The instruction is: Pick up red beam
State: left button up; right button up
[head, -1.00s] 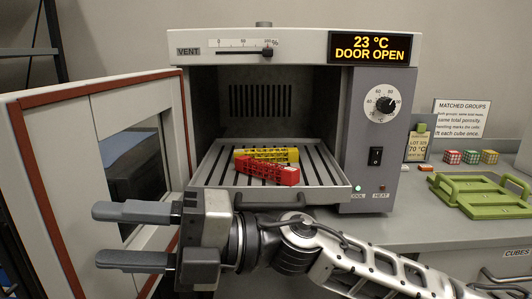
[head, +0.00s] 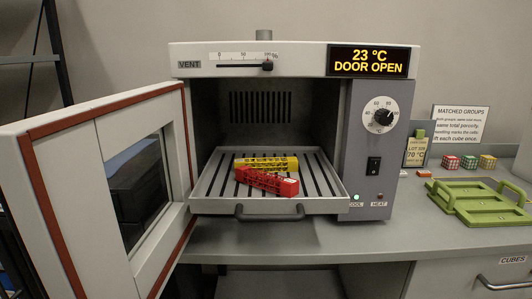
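The red beam (head: 266,181) is a short lattice bar lying on the slatted tray (head: 322,207) of the open oven. It lies slightly slanted, its right end nearer the front. A yellow lattice beam (head: 268,162) lies just behind it, close against or touching it; I cannot tell which. The tray is pulled partly out, with a dark handle (head: 268,216) at its front. Neither of my grippers shows in the head view now.
The oven door (head: 100,185) stands open at the left. The display (head: 368,61) reads 23 °C, DOOR OPEN. Green trays (head: 480,200) and several small coloured cubes (head: 469,162) are on the counter at the right. The counter in front of the oven (head: 330,245) is clear.

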aim_at(289, 187)
jog(key=z, duration=2.6)
jog(key=i, duration=1.4)
jog(key=u, duration=2.75)
